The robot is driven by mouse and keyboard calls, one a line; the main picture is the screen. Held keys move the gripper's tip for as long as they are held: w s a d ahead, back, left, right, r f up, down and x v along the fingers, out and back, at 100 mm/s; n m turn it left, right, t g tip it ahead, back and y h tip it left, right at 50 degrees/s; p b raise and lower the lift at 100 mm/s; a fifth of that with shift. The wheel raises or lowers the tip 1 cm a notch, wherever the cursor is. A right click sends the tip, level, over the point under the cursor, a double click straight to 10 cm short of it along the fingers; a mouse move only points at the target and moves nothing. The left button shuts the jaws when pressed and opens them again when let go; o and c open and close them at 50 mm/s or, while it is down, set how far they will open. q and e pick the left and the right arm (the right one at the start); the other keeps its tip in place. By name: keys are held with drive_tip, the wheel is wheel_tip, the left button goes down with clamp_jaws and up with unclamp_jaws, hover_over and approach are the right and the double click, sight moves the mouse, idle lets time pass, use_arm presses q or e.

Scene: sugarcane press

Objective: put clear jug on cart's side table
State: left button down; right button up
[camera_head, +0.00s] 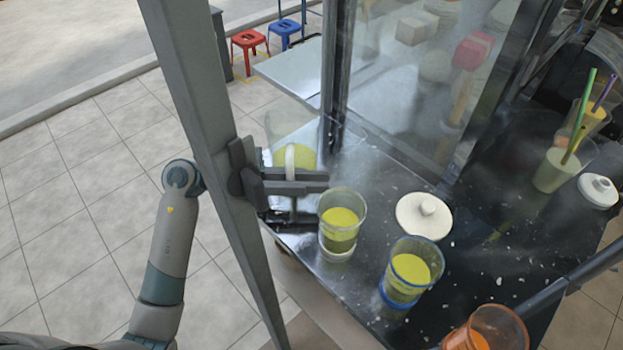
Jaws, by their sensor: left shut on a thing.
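The clear jug (291,126) holds yellow-green liquid and has a pale handle. It shows at the upper middle, behind my left gripper (305,188), and looks upright. My left gripper is shut on the jug, at its handle side; the fingers hide its lower part. I cannot tell whether its base touches anything. A pale, flat side table (291,68) shows beyond the jug, left of the glass-walled cabinet. My right gripper is not in view.
A dark wet counter (366,280) bears two cups of green juice (342,219) (409,272), a white lid (424,215) and an orange cup (497,327). A grey post (215,120) crosses in front of my left arm. Red (248,40) and blue stools stand beyond.

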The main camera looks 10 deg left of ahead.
use_arm(q)
drive_tip(key=c, duration=1.8)
unclamp_jaws()
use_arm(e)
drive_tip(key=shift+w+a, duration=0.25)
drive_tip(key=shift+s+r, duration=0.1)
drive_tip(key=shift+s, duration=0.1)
